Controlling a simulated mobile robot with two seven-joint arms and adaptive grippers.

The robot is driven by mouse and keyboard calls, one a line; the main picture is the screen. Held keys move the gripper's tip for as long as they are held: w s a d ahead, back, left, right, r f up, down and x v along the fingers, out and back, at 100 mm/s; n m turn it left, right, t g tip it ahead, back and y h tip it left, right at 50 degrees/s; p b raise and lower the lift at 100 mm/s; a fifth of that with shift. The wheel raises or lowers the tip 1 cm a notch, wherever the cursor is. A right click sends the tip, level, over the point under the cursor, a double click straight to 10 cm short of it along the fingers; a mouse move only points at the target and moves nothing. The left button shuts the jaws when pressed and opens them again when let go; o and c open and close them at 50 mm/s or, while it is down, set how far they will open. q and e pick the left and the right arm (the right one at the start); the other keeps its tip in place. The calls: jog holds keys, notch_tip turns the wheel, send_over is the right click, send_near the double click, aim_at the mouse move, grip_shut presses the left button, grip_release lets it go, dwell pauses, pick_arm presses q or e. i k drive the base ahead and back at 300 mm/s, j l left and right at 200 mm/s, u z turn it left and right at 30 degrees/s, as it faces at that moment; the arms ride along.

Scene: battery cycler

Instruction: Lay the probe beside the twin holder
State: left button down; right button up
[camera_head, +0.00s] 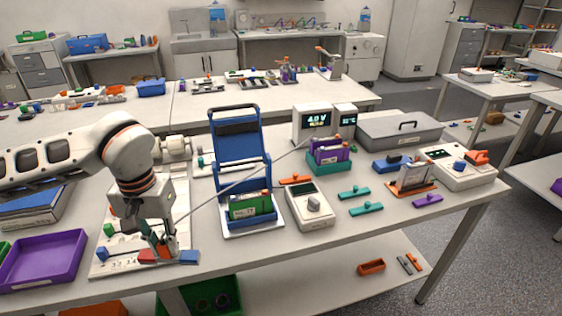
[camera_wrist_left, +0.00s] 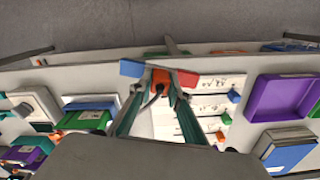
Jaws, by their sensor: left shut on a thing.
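My left gripper (camera_head: 163,244) points down over the front of the white board (camera_head: 108,263), and its fingertips also show in the wrist view (camera_wrist_left: 161,86). It is shut on a small orange piece with a dark lead (camera_wrist_left: 160,77), which I take to be the probe. The fingers hide part of it. A red block (camera_head: 147,256) and a blue block (camera_head: 188,257) sit on either side of the fingertips, near the board's front edge. They look like the twin holder, though I cannot be sure. Whether the probe touches the board is unclear.
A purple tray (camera_head: 45,262) lies left of the board. Right of it stand a blue-framed cell rack (camera_head: 237,150) and a white meter (camera_head: 308,205). A thin grey line runs from the display unit (camera_head: 311,122) towards my gripper. The table's front edge is close.

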aim_at(283, 166)
jog(key=z, duration=0.55)
jog(key=i+l+z, duration=0.1)
jog(key=z, duration=1)
jog(key=i+z, duration=0.1)
jog(key=z, duration=1)
jog(key=i+j+z, duration=0.1)
jog(key=z, duration=1)
jog(key=j+z, duration=0.15)
jog(key=z, duration=0.4)
jog(key=i+j+z, duration=0.1)
jog(key=j+z, duration=0.2)
jog(key=z, duration=0.2)
jog(key=j+u, duration=0.2)
jog(key=u, duration=0.25)
jog(key=j+u, duration=0.2)
jog(key=u, duration=0.7)
jog(key=j+u, duration=0.1)
jog(key=u, duration=0.8)
jog(key=j+u, duration=0.1)
jog(key=u, duration=0.85)
